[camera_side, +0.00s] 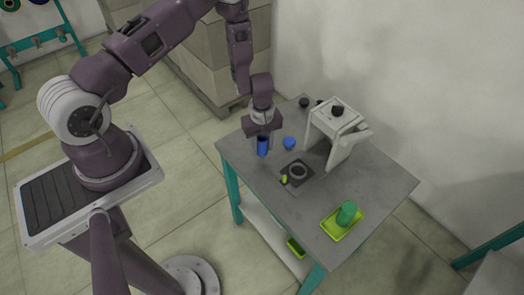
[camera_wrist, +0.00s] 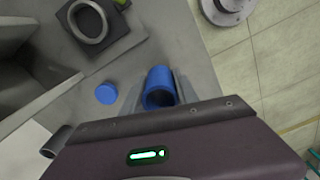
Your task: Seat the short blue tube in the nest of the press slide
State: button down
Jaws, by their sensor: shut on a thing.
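My gripper (camera_side: 263,138) is over the left part of the grey table, shut on the short blue tube (camera_side: 263,149). In the wrist view the blue tube (camera_wrist: 159,80) sits between the fingers with its open end towards the camera. In the side view it looks upright; whether it touches the table I cannot tell. The press slide (camera_side: 288,184) is a dark plate to the right of the tube, with a round grey nest (camera_side: 298,171) on it. The nest (camera_wrist: 104,22) is an empty ring in the wrist view, apart from the tube.
A blue round piece (camera_side: 289,143) lies near the tube. The pale press frame (camera_side: 342,151) stands behind the slide. A green cylinder (camera_side: 348,211) stands in a yellow-green tray (camera_side: 335,232) at the right. A yellow-green knob (camera_side: 284,179) is at the slide's edge. The front table area is clear.

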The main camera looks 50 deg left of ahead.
notch_tip(320, 180, up, 6)
jog(key=w+d+f+m, duration=0.1)
jog(key=w+d+m, duration=0.15)
jog(key=d, duration=0.35)
jog(key=w+d+m, duration=0.2)
jog(key=d+m, duration=0.2)
jog(key=d, duration=0.2)
jog(key=shift+n, duration=0.25)
jog(key=shift+w+f, duration=0.15)
jog(key=shift+f, duration=1.05)
jog(key=shift+w+f, duration=0.1)
jog(key=shift+f, duration=1.05)
jog(key=shift+f, duration=0.55)
